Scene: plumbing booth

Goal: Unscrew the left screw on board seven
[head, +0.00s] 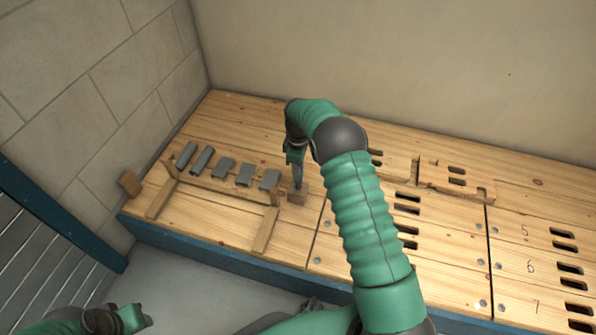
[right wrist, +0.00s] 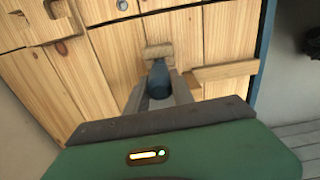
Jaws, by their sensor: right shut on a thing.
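Board seven carries a marked 7 (head: 537,305) at the lower right of the head view. A round metal screw head (head: 502,307) sits at its left end, flush with the wood as far as I can tell. My right gripper (head: 296,170) is far left of it, pointing down over a small wooden block (head: 299,196). It is shut on a blue-grey, round-handled tool, seen between the fingers in the right wrist view (right wrist: 159,82). The tool's lower end is at the block; its tip is hidden. My left gripper (head: 130,318) is low at the left, its fingers unclear.
A wooden rack (head: 222,187) with several grey pieces stands left of the block. Slotted boards fill the bench to the right, with a raised wooden piece (head: 440,180) behind my arm. A blue edge (head: 225,258) runs along the bench front. A wall closes the back.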

